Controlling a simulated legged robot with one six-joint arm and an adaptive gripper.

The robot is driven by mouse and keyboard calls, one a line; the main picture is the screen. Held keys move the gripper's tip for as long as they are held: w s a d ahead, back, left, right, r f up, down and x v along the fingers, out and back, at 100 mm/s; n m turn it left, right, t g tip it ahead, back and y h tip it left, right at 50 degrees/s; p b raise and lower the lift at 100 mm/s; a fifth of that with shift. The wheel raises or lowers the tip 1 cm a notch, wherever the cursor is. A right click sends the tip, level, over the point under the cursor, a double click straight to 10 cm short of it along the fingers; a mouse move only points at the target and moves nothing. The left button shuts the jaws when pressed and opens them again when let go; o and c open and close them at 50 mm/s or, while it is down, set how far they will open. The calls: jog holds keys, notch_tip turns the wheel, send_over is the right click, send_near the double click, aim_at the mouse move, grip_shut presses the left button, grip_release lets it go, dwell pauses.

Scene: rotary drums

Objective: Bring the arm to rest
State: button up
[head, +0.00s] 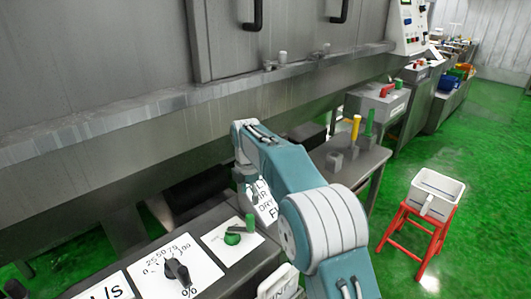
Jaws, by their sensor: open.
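My arm, teal and white, rises from the lower right of the head view, bends at an elbow at the middle and turns down. My gripper (251,196) is at its far end, small and partly hidden behind my forearm. It is open, and I see nothing held in it. It hangs above the far edge of the control panel, in front of a white label with black letters (264,203).
The control panel has a black knob (177,272) and a green handle (240,235). Behind is a large grey steel machine (110,70). A side table (352,165) carries upright levers. A red stool (413,228) holds a white bin (437,192). Green floor (480,150) is open at the right.

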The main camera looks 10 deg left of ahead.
jog(key=s+d+r+m+t, duration=0.3)
jog(key=s+d+r+m, duration=1.05)
jog(key=d, duration=0.35)
jog(key=s+d+f+m+t, duration=0.1)
jog(key=s+d+m, duration=0.3)
jog(key=s, duration=0.6)
jog(key=s+d+f+m+t, duration=0.1)
jog(key=s+d+f+m, duration=0.2)
jog(key=s+d+m, duration=0.2)
jog(key=s+m, duration=0.3)
jog(key=s, duration=0.3)
jog(key=shift+d+f+m+t, duration=0.25)
jog(key=shift+d+m+t, duration=0.05)
jog(key=shift+m, duration=0.05)
jog(key=shift+c, duration=0.2)
